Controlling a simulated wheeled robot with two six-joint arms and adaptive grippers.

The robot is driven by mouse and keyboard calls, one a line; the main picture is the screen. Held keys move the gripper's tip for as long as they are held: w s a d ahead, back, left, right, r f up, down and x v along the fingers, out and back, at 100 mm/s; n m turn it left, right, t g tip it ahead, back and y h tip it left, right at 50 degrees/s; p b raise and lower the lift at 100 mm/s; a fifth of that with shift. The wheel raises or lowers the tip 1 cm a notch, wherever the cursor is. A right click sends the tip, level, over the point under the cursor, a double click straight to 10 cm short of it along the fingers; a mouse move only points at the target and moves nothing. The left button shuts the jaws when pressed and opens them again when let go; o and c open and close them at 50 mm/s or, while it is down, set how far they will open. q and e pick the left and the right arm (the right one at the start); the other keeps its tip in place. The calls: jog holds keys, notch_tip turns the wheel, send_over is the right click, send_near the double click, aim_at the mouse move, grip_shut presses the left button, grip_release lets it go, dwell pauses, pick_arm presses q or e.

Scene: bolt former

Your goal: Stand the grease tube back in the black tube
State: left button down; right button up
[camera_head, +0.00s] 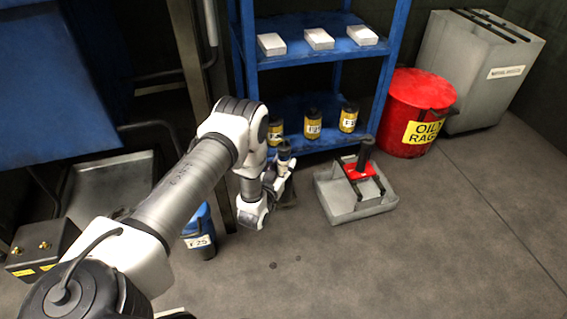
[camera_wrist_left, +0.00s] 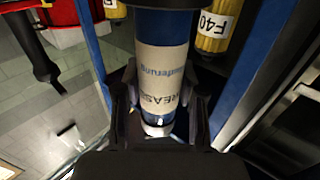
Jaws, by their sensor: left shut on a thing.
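The grease tube (camera_wrist_left: 163,65), white with a blue band and printed lettering, stands between the two fingers of my left gripper (camera_wrist_left: 160,115) in the left wrist view. The gripper is shut on it. In the head view my left gripper (camera_head: 277,180) is beside the lower shelf, with the small tube (camera_head: 284,160) upright in it, partly covered by my arm. My right gripper is not in view.
A red oily-rags can (camera_head: 415,110) is right of the grey tray (camera_head: 345,212). A blue container (camera_head: 200,238) is below my arm. Floor in front is clear.

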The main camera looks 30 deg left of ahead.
pick_arm(q)
jog(key=shift+f+b, duration=0.4)
jog(key=shift+f, duration=0.35)
jog(key=c, duration=0.6)
grip_release()
jog(key=shift+s, duration=0.1)
